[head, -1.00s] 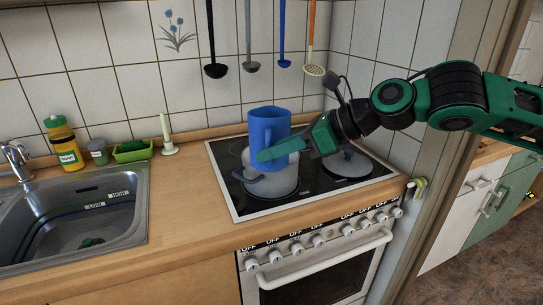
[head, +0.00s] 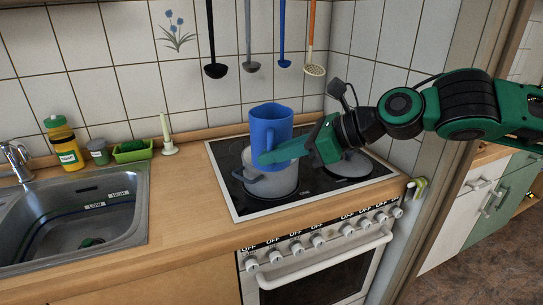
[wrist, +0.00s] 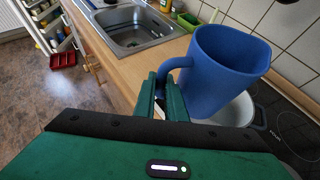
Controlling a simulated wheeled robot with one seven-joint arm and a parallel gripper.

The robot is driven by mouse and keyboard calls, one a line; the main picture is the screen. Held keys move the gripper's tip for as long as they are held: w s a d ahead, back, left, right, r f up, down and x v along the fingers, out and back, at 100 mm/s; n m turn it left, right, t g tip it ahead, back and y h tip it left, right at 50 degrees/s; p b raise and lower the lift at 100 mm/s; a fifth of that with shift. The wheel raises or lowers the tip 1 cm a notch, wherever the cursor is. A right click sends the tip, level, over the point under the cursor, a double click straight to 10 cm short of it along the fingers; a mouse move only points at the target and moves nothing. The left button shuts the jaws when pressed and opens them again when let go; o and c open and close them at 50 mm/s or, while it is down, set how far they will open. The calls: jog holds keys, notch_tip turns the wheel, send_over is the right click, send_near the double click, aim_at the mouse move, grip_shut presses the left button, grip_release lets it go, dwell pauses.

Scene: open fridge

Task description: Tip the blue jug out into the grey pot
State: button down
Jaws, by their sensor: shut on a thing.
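The blue jug (head: 270,124) is upright over the back part of the grey pot on the stove, in the head view. It also shows large in the wrist view (wrist: 222,72), with its handle towards my gripper. My gripper (head: 272,156) is shut on the jug's handle; in the wrist view its green fingers (wrist: 162,98) close around it. The grey pot (head: 272,184) stands on the hob, its handle at the left. The jug hides much of the pot's opening. In the wrist view the pot (wrist: 238,110) shows partly behind and below the jug. The jug's contents cannot be seen.
Ladles hang on the tiled wall above. A sink (head: 80,215), soap bottle (head: 64,145) and candle (head: 168,138) are at the left. The wooden counter (head: 185,205) between is clear.

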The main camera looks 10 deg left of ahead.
jog(key=s+r, duration=0.1)
jog(key=s+d+r, duration=0.1)
jog(key=s, duration=0.1)
jog(key=shift+s+d, duration=0.1)
jog(key=shift+d, duration=0.1)
dwell(0.3)
